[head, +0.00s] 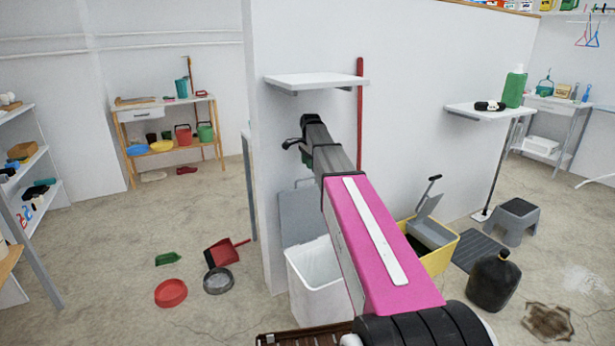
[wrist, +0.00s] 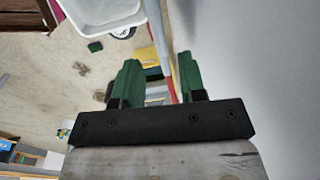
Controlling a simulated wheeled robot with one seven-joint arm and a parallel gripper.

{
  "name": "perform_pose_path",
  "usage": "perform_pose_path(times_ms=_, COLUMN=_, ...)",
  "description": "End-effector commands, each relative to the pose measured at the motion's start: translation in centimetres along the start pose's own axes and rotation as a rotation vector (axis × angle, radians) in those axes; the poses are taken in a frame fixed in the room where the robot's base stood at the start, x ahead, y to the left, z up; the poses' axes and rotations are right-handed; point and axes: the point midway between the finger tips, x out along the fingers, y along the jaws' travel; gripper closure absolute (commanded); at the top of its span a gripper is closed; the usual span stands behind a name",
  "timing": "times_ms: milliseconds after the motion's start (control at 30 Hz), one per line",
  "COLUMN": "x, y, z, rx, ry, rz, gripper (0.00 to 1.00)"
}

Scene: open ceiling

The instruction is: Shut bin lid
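A white bin (head: 316,277) stands on the floor against the end of the partition wall. Its grey lid (head: 298,214) is raised, standing upright at the back against the wall. My arm covers the bin's right part. My gripper (wrist: 158,78) shows two green fingers spread apart with nothing held between them. In the head view, the gripper is mostly hidden at the far end of my arm, above the lid and below the white wall shelf. A white-rimmed container shows at the top of the wrist view; I cannot tell whether it is the bin.
A white shelf (head: 316,82) and a red pole (head: 360,115) are close to my arm. A yellow mop bucket (head: 439,260) and a black jug (head: 493,281) stand to the right. A red dustpan (head: 223,252) and bowls lie to the left. Open floor lies further left.

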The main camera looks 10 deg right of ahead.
Motion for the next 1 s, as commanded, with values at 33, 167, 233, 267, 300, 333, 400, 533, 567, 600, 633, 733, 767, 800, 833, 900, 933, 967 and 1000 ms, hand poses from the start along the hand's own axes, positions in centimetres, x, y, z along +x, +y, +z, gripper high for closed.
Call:
perform_pose_path(times_ms=33, x=1.1, y=0.0, z=0.0, rx=0.0, ry=-0.001, rz=0.002, gripper=0.62)
perform_pose_path(times_ms=167, x=3.3, y=0.0, z=0.0, rx=-0.001, ry=0.0, rz=0.001, gripper=0.62)
perform_pose_path(times_ms=233, x=4.3, y=0.0, z=0.0, rx=-0.001, ry=0.0, rz=0.001, gripper=0.62)
perform_pose_path(times_ms=267, x=4.7, y=0.0, z=0.0, rx=-0.001, ry=0.0, rz=0.001, gripper=0.62)
perform_pose_path(times_ms=300, x=5.1, y=0.0, z=0.0, rx=-0.001, ry=0.0, rz=0.001, gripper=0.62)
perform_pose_path(times_ms=333, x=5.4, y=0.0, z=0.0, rx=-0.001, ry=0.0, rz=0.001, gripper=0.62)
perform_pose_path(times_ms=400, x=5.9, y=0.0, z=0.0, rx=-0.001, ry=0.0, rz=0.0, gripper=0.62)
perform_pose_path(times_ms=533, x=6.4, y=0.0, z=0.0, rx=-0.001, ry=0.0, rz=-0.001, gripper=0.62)
perform_pose_path(times_ms=567, x=6.5, y=0.0, z=0.0, rx=-0.001, ry=0.0, rz=-0.001, gripper=0.62)
perform_pose_path(times_ms=600, x=6.5, y=0.0, z=0.0, rx=-0.001, ry=0.0, rz=-0.001, gripper=0.62)
perform_pose_path(times_ms=633, x=6.5, y=0.0, z=0.0, rx=-0.001, ry=0.0, rz=-0.001, gripper=0.62)
perform_pose_path(times_ms=733, x=6.5, y=0.0, z=0.0, rx=-0.001, ry=0.0, rz=-0.001, gripper=0.62)
perform_pose_path(times_ms=767, x=6.5, y=0.0, z=0.0, rx=-0.001, ry=0.0, rz=-0.001, gripper=0.62)
perform_pose_path(times_ms=800, x=6.5, y=0.0, z=0.0, rx=-0.001, ry=0.0, rz=-0.001, gripper=0.62)
perform_pose_path(times_ms=833, x=6.5, y=0.0, z=0.0, rx=-0.001, ry=0.0, rz=-0.001, gripper=0.72)
perform_pose_path(times_ms=900, x=6.5, y=0.0, z=0.0, rx=-0.001, ry=0.0, rz=-0.001, gripper=0.95)
perform_pose_path(times_ms=933, x=6.5, y=0.0, z=0.0, rx=-0.001, ry=0.0, rz=-0.001, gripper=1.0)
perform_pose_path(times_ms=967, x=6.5, y=0.0, z=0.0, rx=-0.001, ry=0.0, rz=-0.001, gripper=1.0)
perform_pose_path(times_ms=1000, x=6.5, y=0.0, z=0.0, rx=-0.001, ry=0.0, rz=-0.001, gripper=1.0)
